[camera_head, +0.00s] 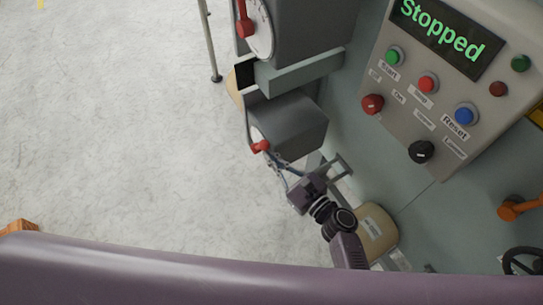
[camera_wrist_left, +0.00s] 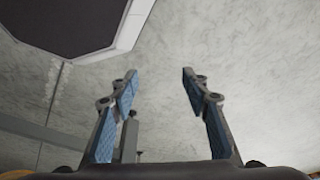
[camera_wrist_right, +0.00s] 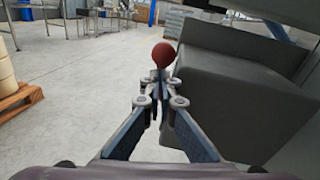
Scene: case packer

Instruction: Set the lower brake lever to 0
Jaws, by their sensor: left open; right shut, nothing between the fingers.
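The lower brake lever has a red knob (camera_head: 261,146) on the side of the lower grey box (camera_head: 290,124) in the head view. In the right wrist view the red knob (camera_wrist_right: 163,54) stands just beyond the fingertips. My right gripper (camera_head: 275,160) is shut and empty, its tips close to the knob; I cannot tell whether they touch it. The fingers (camera_wrist_right: 158,88) hide part of the lever below the knob. The scale by the lower lever is too small to read. An upper red lever (camera_head: 244,28) sits on a white dial (camera_head: 261,30). My left gripper (camera_wrist_left: 155,78) is open and empty.
The control panel (camera_head: 440,90) shows "Stopped" on its screen and bears several buttons and a black knob (camera_head: 421,151). Open floor (camera_head: 120,130) spreads left of the machine. A pallet (camera_wrist_right: 18,101) stands at left.

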